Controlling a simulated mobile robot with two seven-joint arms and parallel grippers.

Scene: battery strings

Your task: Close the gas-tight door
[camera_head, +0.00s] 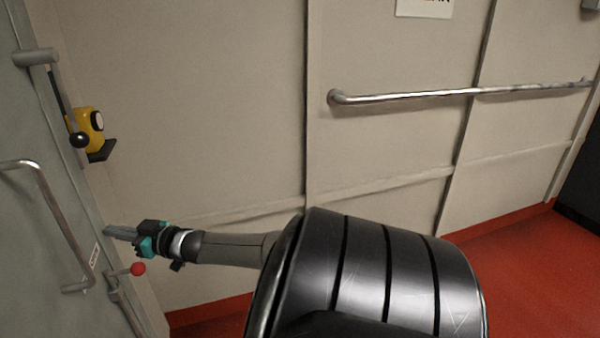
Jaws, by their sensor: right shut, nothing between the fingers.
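The grey door (25,110) fills the left edge of the view. It carries a bent metal pull handle (62,215). Near its edge is a lever with a black ball knob (80,140), and lower down a latch with a red ball knob (137,268). My right gripper (108,231) is shut and empty. It points left in front of the door's edge area, right of the pull handle and above the red knob. I cannot tell whether it touches the door. Whether the door sits flush in its frame is not clear. My left gripper is out of view.
A yellow device (88,126) sits by the door edge above my gripper. A pale panelled wall (200,100) with a metal handrail (430,94) runs to the right. The red floor (530,275) is clear at lower right. A dark object (580,195) stands at the far right.

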